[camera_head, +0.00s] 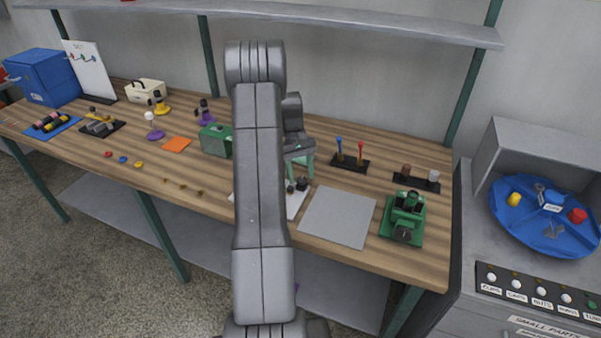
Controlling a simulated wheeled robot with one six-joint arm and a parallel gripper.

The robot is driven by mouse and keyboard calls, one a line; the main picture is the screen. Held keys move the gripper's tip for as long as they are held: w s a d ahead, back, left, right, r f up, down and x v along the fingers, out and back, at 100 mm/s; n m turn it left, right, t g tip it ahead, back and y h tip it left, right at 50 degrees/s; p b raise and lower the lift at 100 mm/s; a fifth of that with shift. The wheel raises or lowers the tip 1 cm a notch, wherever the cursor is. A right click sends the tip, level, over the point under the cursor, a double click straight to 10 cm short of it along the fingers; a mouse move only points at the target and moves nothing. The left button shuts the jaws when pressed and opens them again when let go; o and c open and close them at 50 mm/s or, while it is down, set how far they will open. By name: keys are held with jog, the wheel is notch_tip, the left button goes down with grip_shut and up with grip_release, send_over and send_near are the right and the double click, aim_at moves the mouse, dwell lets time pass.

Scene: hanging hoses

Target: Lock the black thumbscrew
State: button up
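My gripper (300,166) points down over the white sheet (296,204) on the workbench, partly behind my own arm. Teal parts show below the grey wrist, and I cannot tell clearly whether they are its fingers. Small black knob-like pieces (301,184) are close below it; one may be the black thumbscrew, but they are too small to tell. I cannot see whether the gripper touches them or how far its fingers are apart. A green vise-like fixture (407,212) with a dark round knob (403,235) at its front stands at the bench's right end.
A grey mat (338,216) lies right of the sheet. Behind it, a black holder (350,162) bears a blue and a red upright tool. A green box (216,140) stands left of my arm. A blue turntable (546,222) is on the right cabinet. A shelf (350,22) hangs above.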

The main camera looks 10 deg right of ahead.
jog(key=d+b+v, duration=0.1)
jog(key=v, duration=1.2)
jog(key=shift+w+a+r, duration=0.15)
jog(key=shift+a+r, duration=0.25)
jog(key=shift+a, duration=0.1)
jog(key=p+x, duration=0.1)
jog(key=x, duration=1.3)
jog(key=shift+r, duration=0.1)
